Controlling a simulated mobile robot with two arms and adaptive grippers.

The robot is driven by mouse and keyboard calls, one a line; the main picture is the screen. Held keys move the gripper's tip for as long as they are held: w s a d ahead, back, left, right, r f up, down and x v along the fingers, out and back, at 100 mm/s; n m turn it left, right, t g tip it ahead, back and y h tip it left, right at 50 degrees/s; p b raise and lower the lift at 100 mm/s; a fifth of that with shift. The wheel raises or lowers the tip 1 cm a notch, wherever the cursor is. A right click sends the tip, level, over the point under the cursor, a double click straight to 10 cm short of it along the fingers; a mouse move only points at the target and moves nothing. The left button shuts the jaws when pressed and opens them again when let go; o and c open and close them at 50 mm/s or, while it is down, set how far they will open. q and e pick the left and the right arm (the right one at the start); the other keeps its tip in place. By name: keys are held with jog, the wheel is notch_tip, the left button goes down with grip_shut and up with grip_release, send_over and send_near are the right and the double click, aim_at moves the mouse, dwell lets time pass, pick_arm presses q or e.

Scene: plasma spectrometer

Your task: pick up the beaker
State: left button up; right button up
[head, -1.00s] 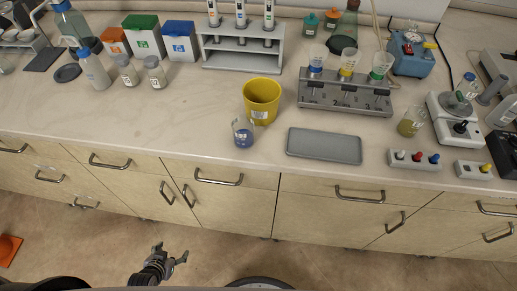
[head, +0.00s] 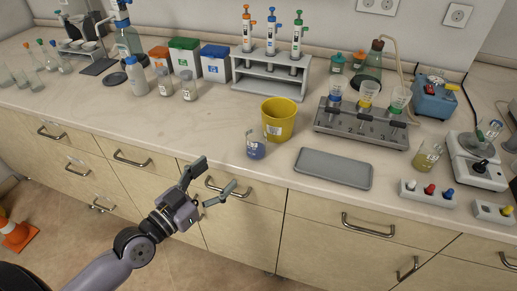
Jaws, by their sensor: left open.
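A small glass beaker (head: 255,146) with blue-violet contents stands upright near the front edge of the bench, just in front of a yellow bucket (head: 278,120). Another beaker (head: 428,155) with yellowish contents stands further right, beside a white stirrer. My left gripper (head: 210,178) is in front of the drawers, below and to the left of the blue beaker. Its fingers are spread and empty, apart from the beaker. My right gripper does not show.
A grey tray (head: 333,167) lies right of the blue beaker. A grey rack with several funnels (head: 361,122) stands behind it. Several bottles and boxes (head: 184,58) line the back left. The bench front left of the beaker is clear.

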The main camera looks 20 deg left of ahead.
aim_at(249, 146)
pick_arm(q)
jog(key=p+x, duration=0.2)
jog(key=x, duration=0.8)
jog(key=shift+w+d+r, duration=0.1)
jog(key=shift+w+d, duration=0.1)
jog(key=shift+w, duration=0.2)
jog(key=p+x, duration=0.1)
jog(key=x, duration=0.3)
jog(key=shift+w+d+r+p, duration=0.1)
jog(key=shift+w+p, duration=0.05)
jog(key=shift+p, duration=0.25)
jog(key=shift+w+d, duration=0.1)
jog(key=shift+w, duration=0.1)
jog(key=shift+c, duration=0.2)
jog(key=c, duration=1.3)
